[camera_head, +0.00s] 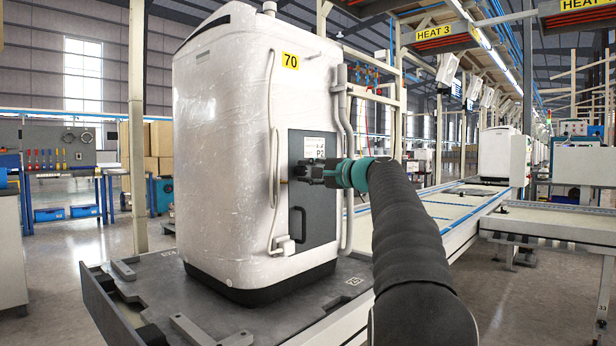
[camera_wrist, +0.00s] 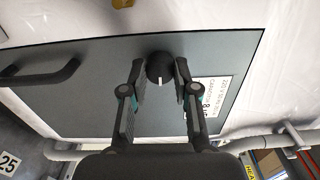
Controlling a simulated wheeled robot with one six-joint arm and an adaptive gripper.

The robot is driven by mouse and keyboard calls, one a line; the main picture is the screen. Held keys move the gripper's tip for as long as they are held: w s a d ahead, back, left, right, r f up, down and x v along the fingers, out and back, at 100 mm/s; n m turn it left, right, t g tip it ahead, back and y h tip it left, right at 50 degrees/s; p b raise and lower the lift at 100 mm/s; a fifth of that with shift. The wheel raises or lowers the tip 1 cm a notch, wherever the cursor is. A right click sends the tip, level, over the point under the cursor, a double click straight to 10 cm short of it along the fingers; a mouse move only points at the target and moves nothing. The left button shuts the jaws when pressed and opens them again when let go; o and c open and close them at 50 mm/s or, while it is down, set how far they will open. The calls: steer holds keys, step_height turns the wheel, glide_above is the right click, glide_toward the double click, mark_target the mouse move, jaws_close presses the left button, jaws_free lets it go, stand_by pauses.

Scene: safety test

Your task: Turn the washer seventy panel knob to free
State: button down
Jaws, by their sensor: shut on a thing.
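The washer (camera_head: 225,130) is a tall white unit in clear wrap with a yellow 70 label (camera_head: 290,61). It stands upright on a dark pallet. Its grey panel (camera_head: 318,222) faces my arm and also fills much of the wrist view (camera_wrist: 75,105). The round black knob (camera_wrist: 159,68) with a white pointer line sits on that panel, between my fingers in the wrist view. My gripper (camera_wrist: 160,78) is shut on the knob, with one finger on each side. In the head view my gripper (camera_head: 300,172) is at the panel and hides the knob.
A black handle (camera_wrist: 45,85) sticks out of the panel beside the knob. White hoses (camera_head: 345,150) run along the washer beside the panel. The dark pallet (camera_head: 235,318) has raised blocks. A conveyor line (camera_head: 460,205) runs off to the right.

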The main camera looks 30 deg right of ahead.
stand_by(0.4)
steer(key=c, duration=0.9)
jaws_free()
steer(key=shift+o, duration=0.2)
steer(key=v, duration=1.2)
